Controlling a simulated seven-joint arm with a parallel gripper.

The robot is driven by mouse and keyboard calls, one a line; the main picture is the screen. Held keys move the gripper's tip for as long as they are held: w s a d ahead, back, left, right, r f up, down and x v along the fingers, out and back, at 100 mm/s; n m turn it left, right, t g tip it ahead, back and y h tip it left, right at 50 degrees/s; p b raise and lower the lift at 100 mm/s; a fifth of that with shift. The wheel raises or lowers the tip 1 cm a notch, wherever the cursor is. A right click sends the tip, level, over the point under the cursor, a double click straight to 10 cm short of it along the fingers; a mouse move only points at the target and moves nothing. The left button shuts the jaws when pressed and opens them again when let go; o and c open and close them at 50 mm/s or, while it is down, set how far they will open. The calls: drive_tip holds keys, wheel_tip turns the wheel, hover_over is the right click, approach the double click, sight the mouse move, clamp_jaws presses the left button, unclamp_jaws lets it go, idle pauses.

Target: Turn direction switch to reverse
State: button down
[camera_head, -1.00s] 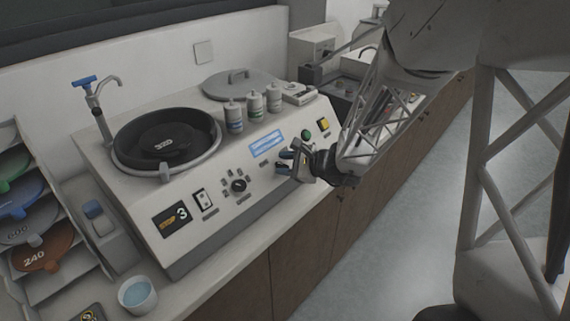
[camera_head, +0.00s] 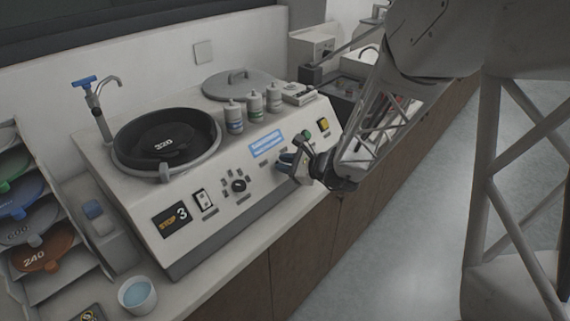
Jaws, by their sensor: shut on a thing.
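The machine's sloped front panel (camera_head: 222,213) carries a row of controls. My gripper (camera_head: 287,166) is at the right part of this panel, below and right of the blue display, shut on a small control there. The held control is mostly hidden by the fingers, so I cannot tell which way it points. It sits where the direction switch (camera_head: 281,167) appears to be. A green button (camera_head: 306,135) shows just above my gripper, and a yellow button (camera_head: 322,125) is further right.
A round black dial knob (camera_head: 238,186) and a white rocker switch (camera_head: 203,199) sit to the left on the panel. A basin with a black 320 disc (camera_head: 164,144), several bottles (camera_head: 254,103) and a lid (camera_head: 240,82) are on top. A cup (camera_head: 137,296) stands at front left.

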drive_tip(key=m+t, duration=0.1)
drive_tip(key=m, duration=0.1)
drive_tip(key=m+t, duration=0.1)
drive_tip(key=m, duration=0.2)
drive_tip(key=shift+h, duration=0.4)
drive_tip(key=m, duration=0.2)
drive_tip(key=m+t+h, duration=0.1)
drive_tip(key=m, duration=0.2)
drive_tip(key=shift+w+t, duration=0.1)
drive_tip(key=shift+t, duration=0.2)
drive_tip(key=m+t+h, duration=0.1)
drive_tip(key=m+h, duration=0.1)
drive_tip(key=m, duration=0.3)
drive_tip(key=shift+d, duration=0.1)
drive_tip(key=shift+m+h, duration=1)
drive_tip(key=shift+m, duration=1)
drive_tip(key=shift+w, duration=0.1)
drive_tip(key=c, duration=1.2)
unclamp_jaws()
drive_tip(key=shift+d, duration=0.15)
drive_tip(key=shift+v, duration=3.9)
